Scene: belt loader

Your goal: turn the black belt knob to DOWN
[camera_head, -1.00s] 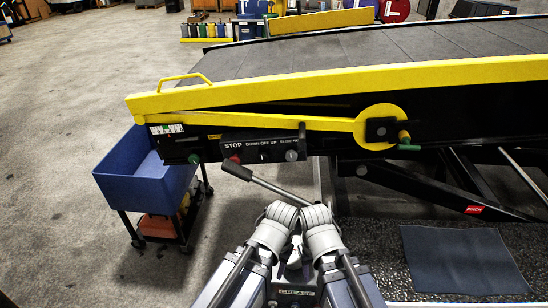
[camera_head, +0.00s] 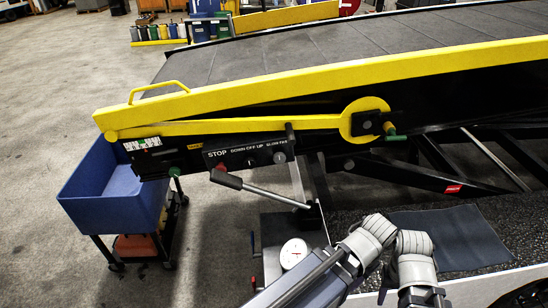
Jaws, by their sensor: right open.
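The black belt knob (camera_head: 250,162) is on the dark control panel (camera_head: 236,153), below the words DOWN OFF UP. It is small and dark, and I cannot tell which way it points. A red button sits left of it under STOP, and a grey knob (camera_head: 279,157) sits right of it under SLOW FAST.
A lever with a black grip (camera_head: 227,180) sticks out just below the panel. A white gauge (camera_head: 293,253) stands lower down. A blue bin on a cart (camera_head: 88,198) is at the left. The yellow loader rail (camera_head: 300,87) runs above the panel. Open floor lies left.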

